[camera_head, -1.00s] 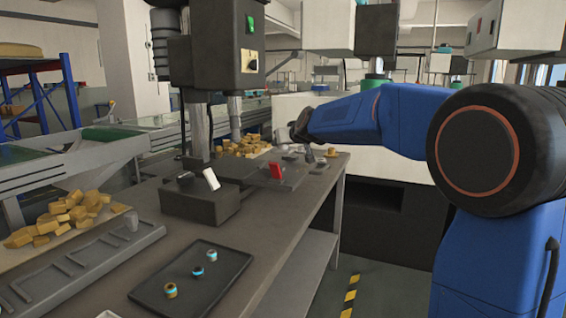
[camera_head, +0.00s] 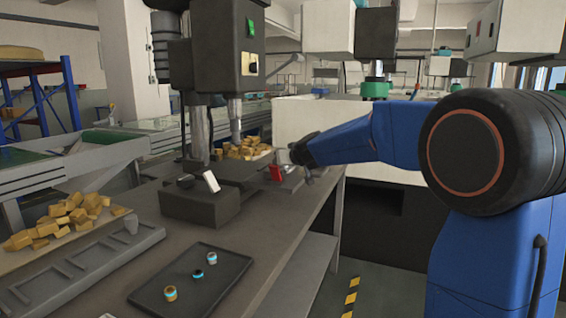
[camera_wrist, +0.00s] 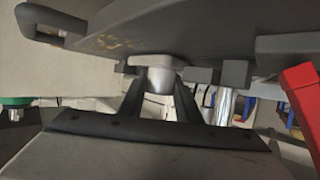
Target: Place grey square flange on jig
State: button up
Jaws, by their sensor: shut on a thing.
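The grey square flange (camera_wrist: 158,79) shows in the wrist view between my two dark fingers, with its flat plate uppermost in the picture and a rounded lighter body below. My gripper (camera_wrist: 160,88) is shut on it. In the head view my gripper (camera_head: 309,176) is small and partly hidden by the wrist, just right of a red lever (camera_head: 276,173) on the bench. The red lever also shows large at the right of the wrist view (camera_wrist: 302,95). I cannot tell for certain which fixture is the jig, or whether the flange touches anything.
A dark block with a white lever (camera_head: 200,203) stands on the bench (camera_head: 150,205). A black tray (camera_head: 235,262) holds several small parts nearer me. A drill-press-like machine (camera_head: 215,45) rises behind. Yellow-brown blocks (camera_head: 75,215) lie at left. The bench's right edge is close to my gripper.

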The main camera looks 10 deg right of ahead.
jog(key=shift+f, duration=0.1)
dwell(0.3)
jog(key=o, duration=1.2)
jog(key=v, duration=1.2)
